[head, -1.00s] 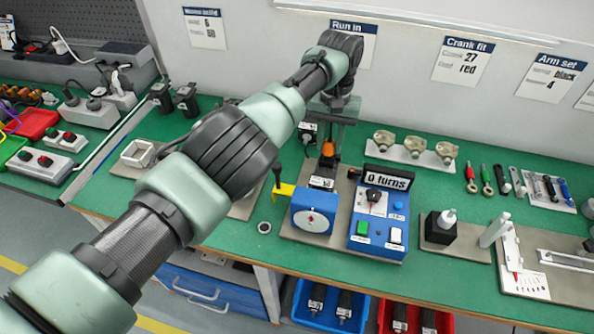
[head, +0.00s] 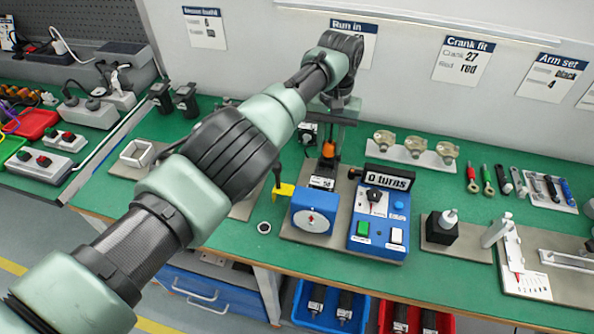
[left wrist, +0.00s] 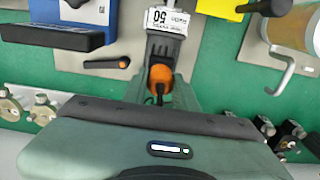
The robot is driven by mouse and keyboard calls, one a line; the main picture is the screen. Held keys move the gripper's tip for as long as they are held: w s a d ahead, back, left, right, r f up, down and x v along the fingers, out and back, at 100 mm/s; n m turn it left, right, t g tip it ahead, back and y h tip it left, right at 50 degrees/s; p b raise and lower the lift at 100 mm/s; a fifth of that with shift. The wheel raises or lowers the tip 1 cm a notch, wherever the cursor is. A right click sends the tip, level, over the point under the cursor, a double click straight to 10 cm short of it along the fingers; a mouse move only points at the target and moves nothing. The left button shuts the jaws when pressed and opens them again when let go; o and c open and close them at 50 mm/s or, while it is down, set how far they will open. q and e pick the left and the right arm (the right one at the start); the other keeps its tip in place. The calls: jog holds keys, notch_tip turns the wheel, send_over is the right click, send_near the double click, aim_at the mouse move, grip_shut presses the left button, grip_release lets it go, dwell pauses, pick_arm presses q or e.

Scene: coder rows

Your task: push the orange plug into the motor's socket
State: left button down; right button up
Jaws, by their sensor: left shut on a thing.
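The orange plug (head: 329,150) is between the fingers of my left gripper (head: 328,155), which is shut on it. In the left wrist view the plug (left wrist: 160,76) sits at the near end of the dark grey motor (left wrist: 163,48), in line with it, its dark cable trailing toward the wrist. The motor carries a white label reading 50; in the head view this label (head: 321,183) shows just behind the blue dial box (head: 312,210). The socket is hidden by the plug, and I cannot tell how deep the plug sits. My right gripper is not in view.
A blue control box (head: 378,232) reading "0 turns" stands right of the dial box. A yellow piece (head: 284,191) with a dark handle is at its left. A tray of pale round parts (head: 413,150) lies behind on the green bench (head: 470,150).

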pick_arm(q)
jog(key=shift+d+f+b, duration=0.2)
jog(key=shift+b, duration=0.15)
dwell(0.3)
jog(key=shift+s, duration=0.1)
jog(key=c, duration=1.1)
grip_release()
jog(key=shift+r+p, duration=1.9)
jog(key=shift+r, duration=0.7)
jog(key=o, duration=0.5)
jog(key=shift+f, duration=0.1)
jog(key=shift+o, duration=0.2)
